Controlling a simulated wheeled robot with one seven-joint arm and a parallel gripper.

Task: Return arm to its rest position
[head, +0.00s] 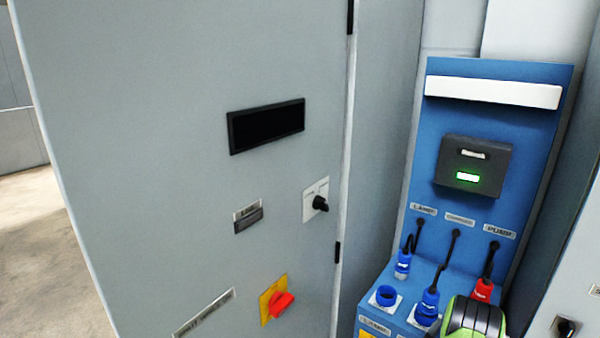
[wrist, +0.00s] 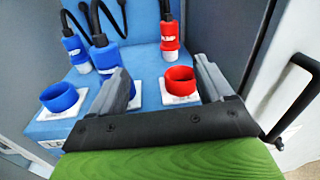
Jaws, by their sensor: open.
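My gripper (wrist: 163,78) is open and empty in the wrist view, its two grey fingers spread apart. An empty red socket (wrist: 180,82) shows between the fingers, beyond them. In the head view the green and black end of my arm (head: 474,318) shows at the bottom edge, in front of the blue panel (head: 490,120); the fingers are hidden there.
A red plug (head: 483,290) and a blue plug (head: 403,265) hang on black cables. Another blue plug (head: 428,302) appears seated in a socket. An empty blue socket (head: 385,297) is at left. A grey cabinet (head: 150,170) with a red switch (head: 281,304) stands left.

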